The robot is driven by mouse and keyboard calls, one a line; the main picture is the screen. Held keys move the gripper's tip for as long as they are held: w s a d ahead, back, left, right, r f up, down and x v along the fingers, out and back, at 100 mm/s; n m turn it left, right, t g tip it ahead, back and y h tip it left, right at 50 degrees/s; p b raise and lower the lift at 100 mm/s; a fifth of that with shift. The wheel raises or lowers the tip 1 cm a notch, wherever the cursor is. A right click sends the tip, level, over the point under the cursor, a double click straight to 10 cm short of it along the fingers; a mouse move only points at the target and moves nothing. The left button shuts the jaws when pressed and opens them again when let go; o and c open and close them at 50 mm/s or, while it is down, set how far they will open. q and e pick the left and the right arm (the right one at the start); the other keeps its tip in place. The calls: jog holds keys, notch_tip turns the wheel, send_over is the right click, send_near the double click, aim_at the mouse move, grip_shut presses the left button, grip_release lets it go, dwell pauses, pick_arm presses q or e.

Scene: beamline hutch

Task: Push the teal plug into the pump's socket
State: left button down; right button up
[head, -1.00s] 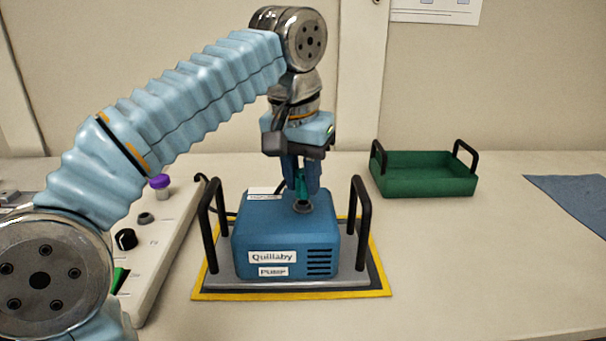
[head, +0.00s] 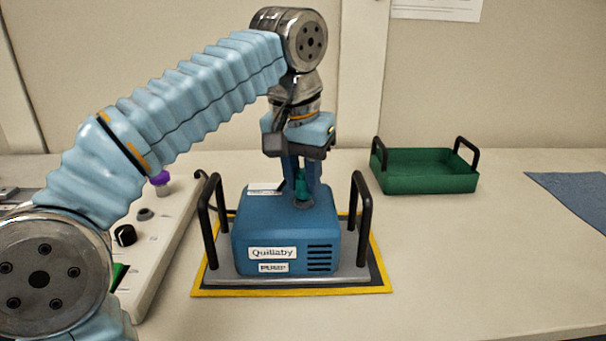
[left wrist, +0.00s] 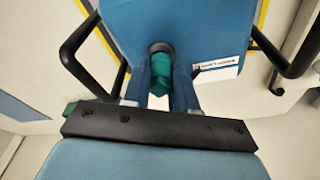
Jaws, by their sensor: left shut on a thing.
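The blue pump (head: 285,232), labelled "Quillaby PUMP", stands on a grey base with a black handle at each side. Its round dark socket (head: 303,204) is on the top face. My left gripper (head: 303,190) points straight down over the socket and is shut on the teal plug (head: 302,182). In the left wrist view the plug (left wrist: 162,72) sits between the fingers, in line with the socket ring (left wrist: 160,47). The plug's lower end is at the socket; how deep it sits I cannot tell. My right gripper is not in view.
The black handles (head: 364,225) rise on both sides of the pump. A yellow-edged mat (head: 370,289) lies under it. A control panel (head: 160,235) with knobs stands at left. A green tray (head: 425,182) and a blue cloth (head: 572,198) lie at right. The front right table is clear.

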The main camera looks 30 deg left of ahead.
pick_arm(q)
jog(key=shift+f, duration=0.15)
jog(key=c, duration=0.8)
grip_release()
jog(key=r, duration=0.2)
jog(key=s+r, duration=0.1)
jog(key=r, duration=0.4)
jog(key=shift+s+r+p, duration=0.2)
jog(key=shift+s+p, duration=0.05)
jog(key=shift+p, duration=0.1)
